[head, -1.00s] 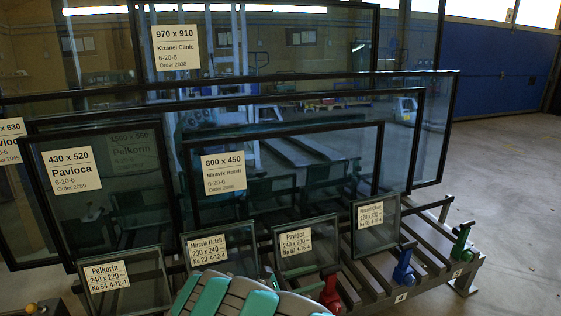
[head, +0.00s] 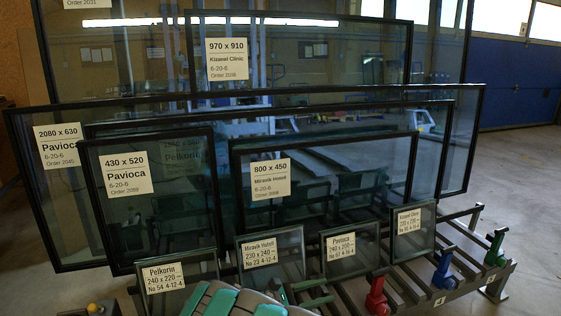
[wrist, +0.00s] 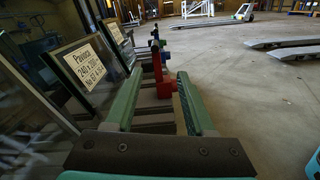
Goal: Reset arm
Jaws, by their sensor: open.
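My gripper (wrist: 158,72) shows in the wrist view with its two green fingers apart. No object shows held between them. Beyond the fingers are a red clamp-like part (wrist: 160,78) and the rack's slats. A small glass pane labelled Pavioca (wrist: 84,72) stands left of the fingers, apart from them. My grey and green arm covers the bottom middle of the head view. I cannot make out the fingers clearly there.
Framed glass panes, including Miravik Hotell (head: 340,178) and Pavioca (head: 160,220), lean on a slatted rack (head: 410,285). Red (head: 377,296), blue (head: 443,268) and green (head: 495,246) parts line its right side. Open floor (head: 530,190) lies right.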

